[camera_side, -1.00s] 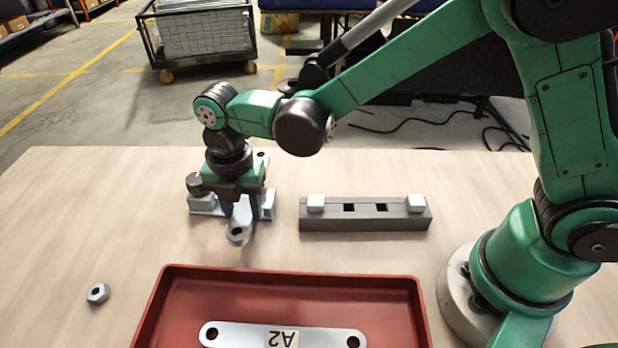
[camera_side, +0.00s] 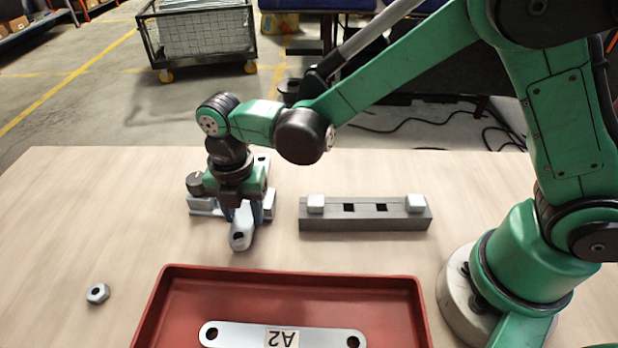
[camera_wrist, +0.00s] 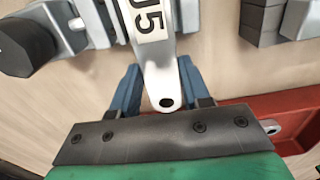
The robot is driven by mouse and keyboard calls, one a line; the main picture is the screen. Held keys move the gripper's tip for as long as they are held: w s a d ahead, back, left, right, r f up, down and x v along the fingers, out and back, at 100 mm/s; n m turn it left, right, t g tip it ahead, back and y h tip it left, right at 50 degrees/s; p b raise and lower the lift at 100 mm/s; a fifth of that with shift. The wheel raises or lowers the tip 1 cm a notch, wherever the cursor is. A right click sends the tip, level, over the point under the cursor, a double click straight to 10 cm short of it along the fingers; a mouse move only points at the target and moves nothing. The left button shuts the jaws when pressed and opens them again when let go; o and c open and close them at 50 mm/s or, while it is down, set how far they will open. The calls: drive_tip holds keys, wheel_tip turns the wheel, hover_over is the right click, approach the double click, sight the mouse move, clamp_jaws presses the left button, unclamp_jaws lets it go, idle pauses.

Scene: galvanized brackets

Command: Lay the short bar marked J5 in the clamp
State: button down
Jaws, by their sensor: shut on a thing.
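The short bar marked J5 (camera_wrist: 160,75) is pale metal with a hole in its near end. Its label shows in the wrist view, and its near end (camera_side: 240,243) sticks out toward the tray in the side view. My gripper (camera_side: 241,211) is shut on the bar, with a blue finger on each side of it in the wrist view. The clamp (camera_side: 203,207) has grey jaws and a dark knob, and sits under and around my gripper. The bar runs across the clamp; my gripper hides whether it rests fully down between the jaws.
A red tray (camera_side: 290,271) at the front holds a longer bar marked A2 (camera_side: 240,336). A dark block (camera_side: 365,223) with two square holes and pale end pads stands right of the clamp. A hex nut (camera_side: 97,293) lies at the left, with bare table around it.

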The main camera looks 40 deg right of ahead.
drive_tip(key=shift+f, duration=0.65)
idle(0.5)
drive_tip(key=shift+c, duration=1.7)
unclamp_jaws()
drive_tip(key=shift+r, duration=3.05)
